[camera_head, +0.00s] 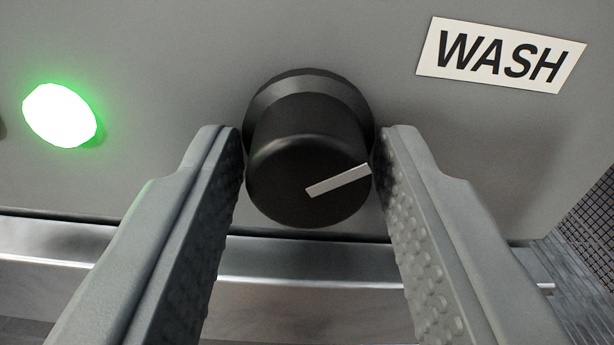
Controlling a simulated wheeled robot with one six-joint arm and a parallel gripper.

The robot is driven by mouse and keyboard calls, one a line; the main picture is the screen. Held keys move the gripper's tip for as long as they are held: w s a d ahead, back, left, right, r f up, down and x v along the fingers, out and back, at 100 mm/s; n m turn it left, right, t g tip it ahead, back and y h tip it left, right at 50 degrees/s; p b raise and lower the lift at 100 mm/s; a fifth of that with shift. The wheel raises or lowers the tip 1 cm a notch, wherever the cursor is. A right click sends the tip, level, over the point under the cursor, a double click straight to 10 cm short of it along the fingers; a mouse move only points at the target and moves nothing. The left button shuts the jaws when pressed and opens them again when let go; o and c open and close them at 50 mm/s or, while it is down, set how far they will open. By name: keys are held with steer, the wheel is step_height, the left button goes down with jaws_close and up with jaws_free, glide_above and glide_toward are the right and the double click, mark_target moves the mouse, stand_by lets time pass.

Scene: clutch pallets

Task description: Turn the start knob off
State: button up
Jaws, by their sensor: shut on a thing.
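The start knob (305,160) is a round black knob on a grey panel, in the middle of the view. A light pointer line on its face runs from near the centre to the right and slightly up. My gripper (310,155) is shut on the knob, with one grey ridged finger on its left side and one on its right side. The fingertips reach along the knob's sides towards the panel.
A green lamp (60,115) glows on the panel (200,50) to the left. A white WASH label (500,55) is at the upper right. A shiny metal ledge (300,265) runs below the panel. Mesh shows at the right edge.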

steer(key=n, duration=0.5)
steer(key=shift+d+n, duration=0.1)
steer(key=shift+n, duration=0.3)
steer(key=n, duration=0.5)
stand_by(0.4)
steer(key=o, duration=0.8)
steer(key=s, duration=1.7)
steer(key=shift+s, duration=0.2)
